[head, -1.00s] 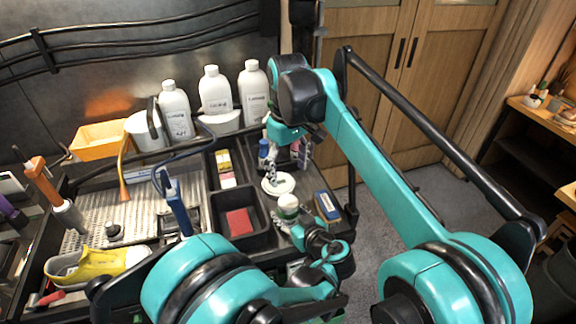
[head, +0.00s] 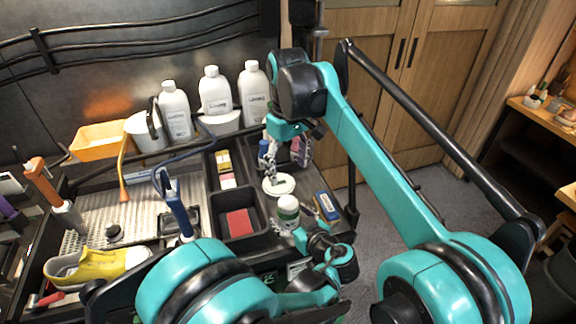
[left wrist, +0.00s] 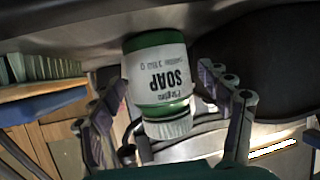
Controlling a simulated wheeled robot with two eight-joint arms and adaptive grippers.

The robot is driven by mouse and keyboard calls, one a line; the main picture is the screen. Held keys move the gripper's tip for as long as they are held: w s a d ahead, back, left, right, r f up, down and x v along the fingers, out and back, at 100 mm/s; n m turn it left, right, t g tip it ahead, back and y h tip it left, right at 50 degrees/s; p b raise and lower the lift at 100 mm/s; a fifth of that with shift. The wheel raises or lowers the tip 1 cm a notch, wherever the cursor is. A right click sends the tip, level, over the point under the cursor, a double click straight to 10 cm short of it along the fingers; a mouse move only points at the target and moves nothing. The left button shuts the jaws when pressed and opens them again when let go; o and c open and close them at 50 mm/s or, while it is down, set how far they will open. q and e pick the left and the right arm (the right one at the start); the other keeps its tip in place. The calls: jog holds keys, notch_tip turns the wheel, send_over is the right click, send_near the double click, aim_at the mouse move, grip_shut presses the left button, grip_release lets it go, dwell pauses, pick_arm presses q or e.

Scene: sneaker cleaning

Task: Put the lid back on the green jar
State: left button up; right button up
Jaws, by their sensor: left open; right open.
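The green jar (head: 288,216) stands upright at the right side of the workbench. Its label reads SOAP in the left wrist view (left wrist: 158,75), where it appears upside down. A white ribbed lid (left wrist: 168,127) sits on its mouth; the lid also shows in the head view (head: 288,202). My left gripper (left wrist: 160,95) is open, with one finger on each side of the jar and visible gaps. My right gripper (head: 289,165) is open and empty above a white round dish (head: 279,191) with a greenish middle, just behind the jar.
A blue box (head: 326,206) lies right of the jar. A black bin with a red block (head: 239,223) is to the left. White bottles (head: 215,92) stand at the back. A yellow shoe (head: 90,265) lies at the left.

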pick_arm(q)
jog(key=v, duration=1.1)
jog(key=shift+f, duration=0.1)
pick_arm(e)
jog(key=shift+s, duration=0.1)
